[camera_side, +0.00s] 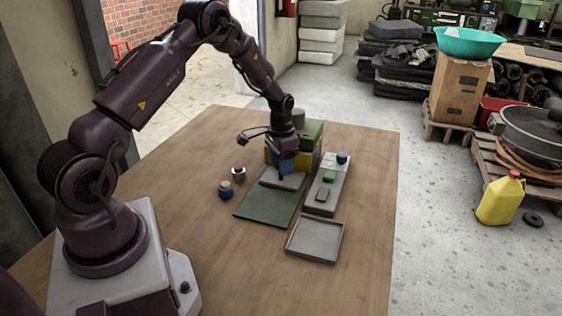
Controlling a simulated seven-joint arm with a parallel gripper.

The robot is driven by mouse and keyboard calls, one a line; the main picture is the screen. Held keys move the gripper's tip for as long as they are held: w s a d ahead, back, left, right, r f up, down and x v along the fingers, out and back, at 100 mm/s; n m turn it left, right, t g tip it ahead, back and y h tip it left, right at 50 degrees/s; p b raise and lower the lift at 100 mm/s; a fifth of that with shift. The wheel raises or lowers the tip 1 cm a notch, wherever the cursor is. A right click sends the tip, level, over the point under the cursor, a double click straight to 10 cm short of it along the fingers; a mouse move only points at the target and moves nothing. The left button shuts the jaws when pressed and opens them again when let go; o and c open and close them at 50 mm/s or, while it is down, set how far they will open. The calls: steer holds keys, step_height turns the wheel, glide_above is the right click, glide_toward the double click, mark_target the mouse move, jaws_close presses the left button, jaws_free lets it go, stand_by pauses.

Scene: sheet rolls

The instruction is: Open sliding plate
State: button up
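My gripper (282,176) points down over a light grey plate (293,186) at the back of a dark green flat plate (264,212). I cannot tell which of the two is the sliding plate. The fingers are small and dark, and I cannot see whether they touch the grey plate or are open or shut.
Right of the plates lies a long grey panel (339,182) with a green block (329,177) and a blue knob (342,157). A shallow grey tray (315,239) is in front of it. Two small round pieces (226,190) (238,173) stand left.

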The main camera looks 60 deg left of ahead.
jaws_close()
steer(key=s+d, duration=0.9)
steer(key=shift+s+d, duration=0.1)
steer(key=shift+d, duration=0.05)
steer(key=shift+o, duration=1.3)
jaws_free()
steer(key=shift+r, duration=0.1)
step_height(320, 180, up, 13)
